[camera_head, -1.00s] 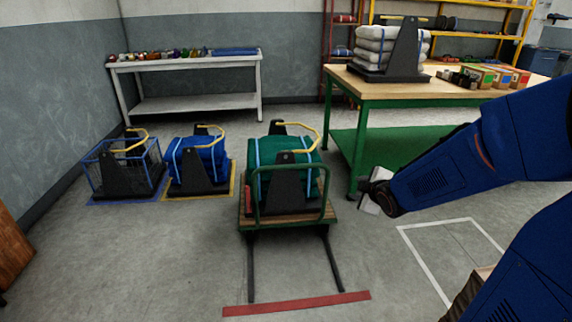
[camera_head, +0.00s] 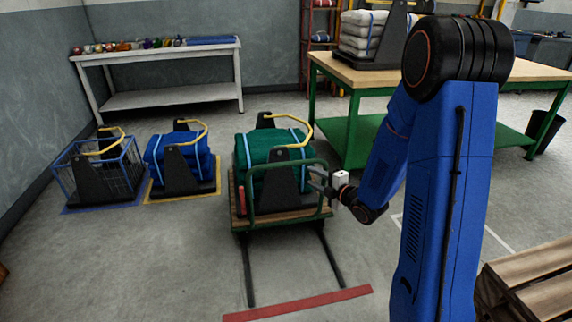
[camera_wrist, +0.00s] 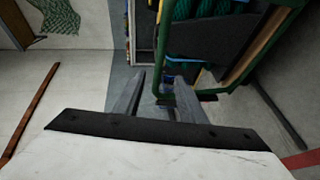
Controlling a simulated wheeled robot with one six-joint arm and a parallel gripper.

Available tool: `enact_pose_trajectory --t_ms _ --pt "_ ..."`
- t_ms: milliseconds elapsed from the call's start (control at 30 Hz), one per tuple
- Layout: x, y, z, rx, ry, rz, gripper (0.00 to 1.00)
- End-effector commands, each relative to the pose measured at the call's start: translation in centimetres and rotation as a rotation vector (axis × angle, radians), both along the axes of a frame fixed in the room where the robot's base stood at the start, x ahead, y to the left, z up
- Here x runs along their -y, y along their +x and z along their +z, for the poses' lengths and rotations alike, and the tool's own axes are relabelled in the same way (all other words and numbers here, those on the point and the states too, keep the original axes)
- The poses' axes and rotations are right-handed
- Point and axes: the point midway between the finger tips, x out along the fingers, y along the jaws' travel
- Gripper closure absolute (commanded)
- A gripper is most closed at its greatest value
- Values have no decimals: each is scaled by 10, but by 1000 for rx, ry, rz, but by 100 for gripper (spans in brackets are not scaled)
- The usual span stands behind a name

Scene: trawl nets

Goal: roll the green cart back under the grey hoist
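The green cart (camera_head: 282,219) stands on two dark floor rails, its wooden deck carrying a green net bundle (camera_head: 262,150) in a black cradle with a yellow handle. A green tube push handle (camera_head: 286,163) rises at its near side. My gripper (camera_head: 318,183) is at the right upright of this handle. In the wrist view my open gripper (camera_wrist: 158,88) has the green handle tube (camera_wrist: 162,60) showing between its spread fingers; I cannot tell if they touch it. I cannot make out a grey hoist in these views.
The rails (camera_head: 332,258) end near a red floor strip (camera_head: 298,304). A blue bundle (camera_head: 180,165) and a blue wire basket (camera_head: 100,172) stand left of the cart. A green-legged workbench (camera_head: 350,130) is behind right; wooden pallets (camera_head: 530,285) are at lower right.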

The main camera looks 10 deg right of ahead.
Motion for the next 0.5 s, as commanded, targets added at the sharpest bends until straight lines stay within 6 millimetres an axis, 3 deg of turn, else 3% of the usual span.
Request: enact_pose_trajectory --t_ms 500 --pt "-34 77 -15 -2 0 1 63"
